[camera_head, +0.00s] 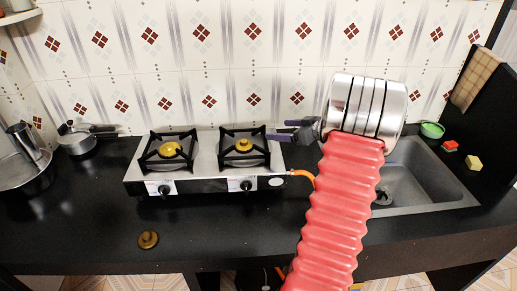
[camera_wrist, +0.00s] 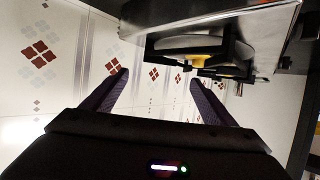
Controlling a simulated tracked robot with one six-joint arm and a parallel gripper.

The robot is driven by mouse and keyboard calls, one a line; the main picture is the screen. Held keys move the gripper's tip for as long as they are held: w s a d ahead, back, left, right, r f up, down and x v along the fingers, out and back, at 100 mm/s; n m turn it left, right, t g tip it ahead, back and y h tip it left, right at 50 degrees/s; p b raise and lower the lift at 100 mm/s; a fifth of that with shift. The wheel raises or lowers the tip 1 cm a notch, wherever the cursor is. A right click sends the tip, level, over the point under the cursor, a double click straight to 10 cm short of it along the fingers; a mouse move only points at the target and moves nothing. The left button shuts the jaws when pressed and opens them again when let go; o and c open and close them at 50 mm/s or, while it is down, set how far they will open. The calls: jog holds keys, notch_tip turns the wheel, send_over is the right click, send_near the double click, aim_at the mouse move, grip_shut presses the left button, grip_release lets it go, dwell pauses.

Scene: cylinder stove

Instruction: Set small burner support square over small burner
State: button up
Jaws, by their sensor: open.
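A two-burner stove (camera_head: 205,181) stands on the black counter. The right burner (camera_head: 243,146) has a yellow cap that looks smaller than that of the left burner (camera_head: 171,149). A black square support (camera_head: 266,152) surrounds the right burner and looks roughly in line with the stove; a slight offset is hard to judge. Another black support (camera_head: 148,155) surrounds the left burner. My gripper (camera_head: 278,130) is open and empty, just right of the right support, pointing left. In the wrist view, my gripper (camera_wrist: 158,76) has its fingers apart, with a yellow burner (camera_wrist: 200,64) and dark support beyond them.
An orange hose (camera_head: 302,174) leaves the stove's right side. A sink (camera_head: 425,180) is at right, with a green bowl (camera_head: 432,130) behind it. Pots (camera_head: 77,143) stand at left. A small brown round object (camera_head: 148,239) lies on the front counter. The tiled wall is close behind.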

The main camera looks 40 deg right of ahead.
jog(key=w+a+r+h, duration=0.2)
jog(key=w+a+r, duration=0.15)
jog(key=r, duration=0.25)
jog(key=w+a+r+h, duration=0.2)
jog(key=w+r, duration=0.3)
jog(key=s+a+r+m+g+h, duration=0.1)
jog(key=a+r+h, duration=0.1)
jog(key=a+r, duration=0.3)
jog(key=s+a+r+m+h, duration=0.1)
jog(key=a+r+m+h, duration=0.1)
jog(key=a, duration=0.5)
jog(key=s+a+f+g+y, duration=0.2)
jog(key=s+a+f, duration=0.1)
jog(key=s+a, duration=0.5)
jog(key=s+a+f+n+g+y, duration=0.1)
jog(key=s+a+f+g+y, duration=0.1)
jog(key=s+a, duration=0.6)
jog(key=s+a+f+n+g+y, duration=0.1)
jog(key=s+a+f, duration=0.3)
jog(key=a, duration=1.2)
jog(key=s+g+y, duration=0.1)
jog(key=s, duration=0.3)
jog(key=shift+s+a+f+g+y, duration=0.25)
jog(key=shift+a+f+g+y, duration=0.1)
jog(key=shift+a+g+y, duration=0.05)
jog(key=shift+c, duration=0.2)
